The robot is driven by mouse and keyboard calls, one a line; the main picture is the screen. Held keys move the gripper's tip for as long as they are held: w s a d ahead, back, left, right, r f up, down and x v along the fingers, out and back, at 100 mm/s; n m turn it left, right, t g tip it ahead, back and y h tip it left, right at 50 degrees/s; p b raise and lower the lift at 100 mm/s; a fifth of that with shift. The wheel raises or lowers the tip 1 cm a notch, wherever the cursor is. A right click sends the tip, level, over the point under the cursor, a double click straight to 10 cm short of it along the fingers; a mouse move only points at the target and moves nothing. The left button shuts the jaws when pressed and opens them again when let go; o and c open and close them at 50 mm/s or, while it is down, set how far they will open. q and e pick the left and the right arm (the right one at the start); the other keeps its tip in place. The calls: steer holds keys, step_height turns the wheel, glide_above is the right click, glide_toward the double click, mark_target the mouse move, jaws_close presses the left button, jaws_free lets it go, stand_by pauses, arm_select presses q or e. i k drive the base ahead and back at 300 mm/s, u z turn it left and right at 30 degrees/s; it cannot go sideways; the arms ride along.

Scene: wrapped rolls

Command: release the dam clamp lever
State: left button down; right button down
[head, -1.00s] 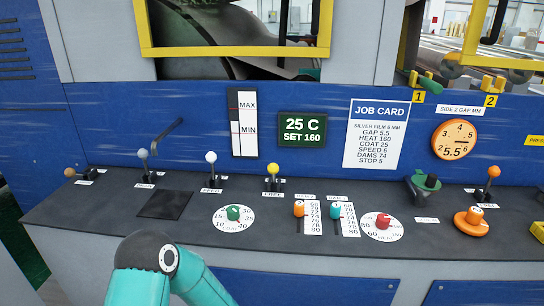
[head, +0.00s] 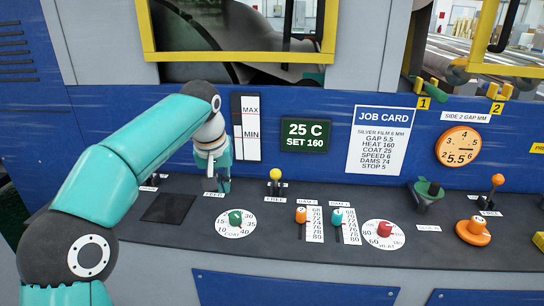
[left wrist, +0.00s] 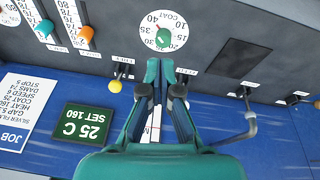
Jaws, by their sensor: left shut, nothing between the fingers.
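The yellow-knobbed lever (head: 275,176) stands on the console; its small label seems to read FREE. I take it for the dam clamp lever, though no clamp label is legible. It also shows in the left wrist view (left wrist: 115,86), left of the fingers. The teal dam slider (head: 337,217) and an orange slider (head: 301,214) are to its right. My left gripper (head: 220,187) points down over the console, left of the yellow knob and apart from it. Its fingers (left wrist: 167,75) are shut and empty. The white-knobbed lever is hidden behind it. My right gripper is out of view.
The green COAT dial (head: 236,217) is in front of my left gripper. A red HEAT dial (head: 384,229) is farther right. A bent grey handle (left wrist: 242,120) projects from the panel near my fingers. A dark pad (head: 168,208) lies left of the COAT dial.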

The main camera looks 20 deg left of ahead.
mark_target(275, 175)
steer(key=i, duration=0.9)
steer(key=z, duration=0.05)
